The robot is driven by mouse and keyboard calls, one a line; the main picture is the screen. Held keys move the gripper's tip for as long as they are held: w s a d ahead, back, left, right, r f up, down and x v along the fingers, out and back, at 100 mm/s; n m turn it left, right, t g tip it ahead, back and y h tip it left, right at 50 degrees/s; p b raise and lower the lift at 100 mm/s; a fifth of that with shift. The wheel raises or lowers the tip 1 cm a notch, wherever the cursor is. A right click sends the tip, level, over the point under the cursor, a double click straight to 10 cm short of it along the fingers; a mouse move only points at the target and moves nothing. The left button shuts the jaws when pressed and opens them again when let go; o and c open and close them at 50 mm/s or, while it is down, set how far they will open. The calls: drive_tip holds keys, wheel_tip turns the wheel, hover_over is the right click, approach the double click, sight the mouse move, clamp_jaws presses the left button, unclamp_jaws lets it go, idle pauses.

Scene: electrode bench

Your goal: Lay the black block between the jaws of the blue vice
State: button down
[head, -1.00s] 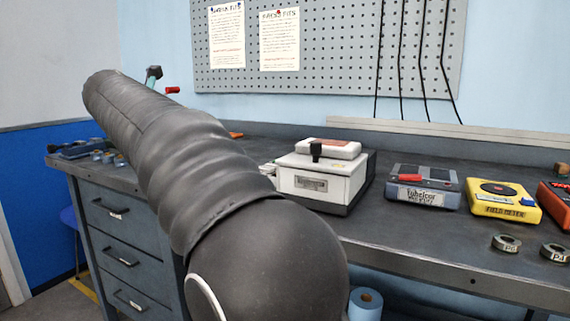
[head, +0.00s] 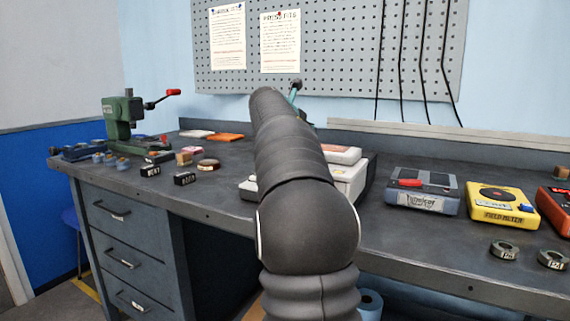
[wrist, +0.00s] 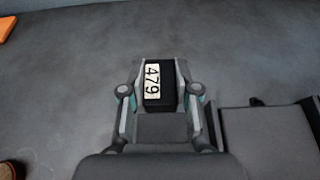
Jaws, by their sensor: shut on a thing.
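A black block (wrist: 160,85) with a white label reading 479 is between the fingers of my gripper (wrist: 160,92) in the wrist view. The gripper is shut on it, with a teal-padded finger on each side. In the head view my arm hides the block and most of the gripper. A low blue thing (head: 80,152) at the far left end of the bench looks like the blue vice. It is too small to make out its jaws. It does not show in the wrist view.
A green press (head: 122,120) with a red-tipped lever stands at the bench's left. Labelled black blocks (head: 185,178) and a round brown piece (head: 208,165) lie near it. A white instrument (head: 352,180) is partly behind my arm. Bare bench top shows around my gripper in the wrist view.

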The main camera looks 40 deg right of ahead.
drive_tip(key=w+a+f, duration=0.1)
drive_tip(key=w+f, duration=0.1)
drive_tip(key=w, duration=0.1)
drive_tip(key=w+a+f, duration=0.1)
drive_tip(key=w+f, duration=0.1)
drive_tip(key=w, duration=0.1)
drive_tip(key=w+f, duration=0.2)
drive_tip(key=w, duration=0.1)
drive_tip(key=shift+w+a, duration=0.3)
drive_tip(key=shift+a, duration=0.1)
drive_tip(key=shift+w, duration=0.1)
drive_tip(key=shift+f+b, duration=0.9)
drive_tip(key=shift+f, duration=1.1)
drive_tip(key=shift+f, duration=0.15)
drive_tip(key=c, duration=0.8)
unclamp_jaws()
drive_tip(key=shift+c, duration=0.2)
drive_tip(key=shift+a+r, duration=0.1)
drive_tip(key=shift+r, duration=0.1)
drive_tip(key=v, duration=1.2)
drive_tip(key=shift+f, duration=0.15)
